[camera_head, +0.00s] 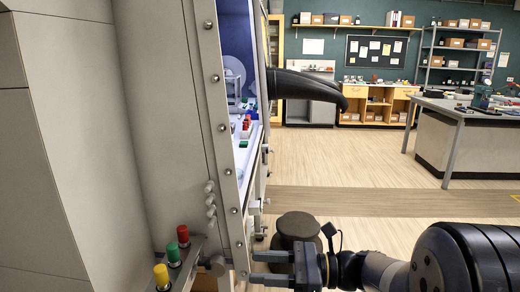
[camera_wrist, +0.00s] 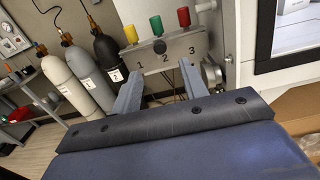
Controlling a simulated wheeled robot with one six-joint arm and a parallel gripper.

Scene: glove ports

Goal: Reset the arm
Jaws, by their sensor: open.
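My gripper (camera_head: 256,267) is at the bottom centre of the head view, with its two grey fingers pointing left at the lower edge of the glove box (camera_head: 222,130). The fingers are apart with nothing between them. In the wrist view my gripper (camera_wrist: 165,82) shows its two fingers spread in front of a grey panel (camera_wrist: 168,66). The panel carries the numbers 1, 2 and 3 and a yellow, a red and a green knob. I cannot tell whether the fingers touch anything.
A black glove (camera_head: 305,87) sticks out from the glove box. A dark round stool (camera_head: 297,230) stands behind my gripper. Several gas cylinders (camera_wrist: 72,80) stand left of the panel. A bench (camera_head: 450,130) is at the right; open floor (camera_head: 350,180) lies between.

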